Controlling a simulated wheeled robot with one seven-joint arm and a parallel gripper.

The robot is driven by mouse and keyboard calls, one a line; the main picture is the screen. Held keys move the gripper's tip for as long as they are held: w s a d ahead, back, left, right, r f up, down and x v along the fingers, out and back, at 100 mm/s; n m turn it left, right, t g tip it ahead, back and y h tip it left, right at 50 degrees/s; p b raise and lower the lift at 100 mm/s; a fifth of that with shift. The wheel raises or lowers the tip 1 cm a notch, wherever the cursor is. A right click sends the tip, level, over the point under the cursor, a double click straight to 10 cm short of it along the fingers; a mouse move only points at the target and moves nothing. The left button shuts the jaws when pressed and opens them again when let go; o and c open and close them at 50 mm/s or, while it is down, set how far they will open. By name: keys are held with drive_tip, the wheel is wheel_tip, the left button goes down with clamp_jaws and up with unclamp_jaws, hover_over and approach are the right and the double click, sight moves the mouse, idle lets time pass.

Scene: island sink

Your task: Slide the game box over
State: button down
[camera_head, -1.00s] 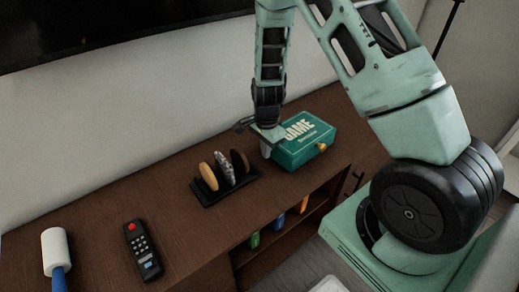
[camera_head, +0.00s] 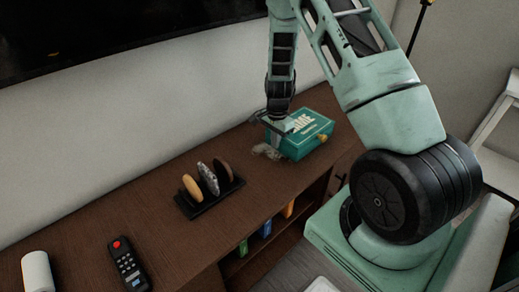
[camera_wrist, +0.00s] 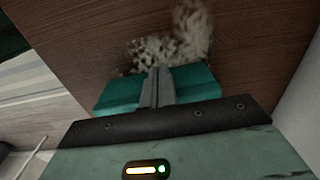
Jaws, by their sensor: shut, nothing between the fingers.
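The teal game box (camera_head: 312,138) lies flat on the dark wooden cabinet top (camera_head: 165,233), toward its far right end. Its lid shows white lettering, partly hidden behind my gripper, and a yellow piece sits on its front side. My gripper (camera_head: 274,142) points down at the box's left end, shut with nothing held. In the wrist view my closed fingers (camera_wrist: 157,88) lie across the teal box (camera_wrist: 200,82). I cannot tell whether they touch it.
A pale mottled clump (camera_head: 266,151) lies just left of the box, also in the wrist view (camera_wrist: 175,48). A black rack (camera_head: 211,196) holds several discs. A remote (camera_head: 129,265) and white roller (camera_head: 37,272) lie front left. The wall runs behind.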

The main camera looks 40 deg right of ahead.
sight(313, 113)
drive_tip(key=d, duration=1.4)
drive_tip(key=w+d, duration=0.1)
drive_tip(key=d, duration=0.6)
drive_tip(key=shift+d, duration=0.1)
